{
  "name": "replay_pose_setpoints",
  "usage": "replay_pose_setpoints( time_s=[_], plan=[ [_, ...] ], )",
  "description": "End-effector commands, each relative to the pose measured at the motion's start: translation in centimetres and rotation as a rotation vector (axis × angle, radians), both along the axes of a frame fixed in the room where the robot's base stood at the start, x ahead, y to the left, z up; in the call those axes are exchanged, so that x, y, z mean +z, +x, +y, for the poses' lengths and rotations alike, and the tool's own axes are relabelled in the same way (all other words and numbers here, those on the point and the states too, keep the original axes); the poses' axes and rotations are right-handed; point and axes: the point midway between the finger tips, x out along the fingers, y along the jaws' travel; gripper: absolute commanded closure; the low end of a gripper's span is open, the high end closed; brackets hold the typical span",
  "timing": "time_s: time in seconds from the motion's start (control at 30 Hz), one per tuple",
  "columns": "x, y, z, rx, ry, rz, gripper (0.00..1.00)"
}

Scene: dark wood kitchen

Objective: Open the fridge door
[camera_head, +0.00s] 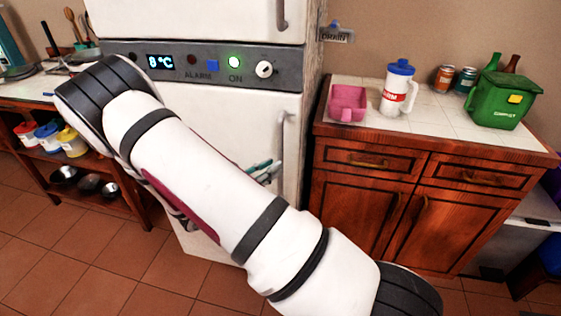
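The white fridge has an upper door (200,18) with a handle (282,14) and a lower door (225,115) with a vertical handle (284,135) near its right edge. Between them is a grey control panel (210,66) reading 8°C. Both doors look shut, though my arm covers much of the lower one. My gripper (268,170) shows only partly past my arm, in front of the lower door, close to the lower part of its handle. I cannot tell whether it touches the handle or how far its fingers are apart.
Right of the fridge stands a wooden cabinet (364,200) with a pink container (348,100), a white bottle (397,92), cans and a green bin (503,98) on top. At left is a wooden shelf (105,198) with jars and bowls. Tiled floor (60,268) is clear at lower left.

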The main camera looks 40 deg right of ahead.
Motion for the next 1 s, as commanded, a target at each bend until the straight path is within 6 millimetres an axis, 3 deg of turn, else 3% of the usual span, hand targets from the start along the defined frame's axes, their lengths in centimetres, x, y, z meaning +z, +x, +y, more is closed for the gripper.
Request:
replay_pose_setpoints(
  time_s=[0.1,0.3,0.67,0.77,0.8,1.0],
  plan=[
    [0.0,0.1,-2.1,-0.002,-0.001,0.0,0.77],
    [0.0,0.3,-3.9,-0.001,0.0,-0.001,0.77],
    [0.0,0.3,-4.4,0.0,0.0,-0.001,0.77],
    [0.0,0.3,-4.4,0.0,0.0,-0.001,0.97],
    [0.0,0.3,-4.4,0.0,0.0,-0.001,1.0],
    [0.0,0.3,-4.3,0.0,0.0,-0.001,1.0]
  ],
)
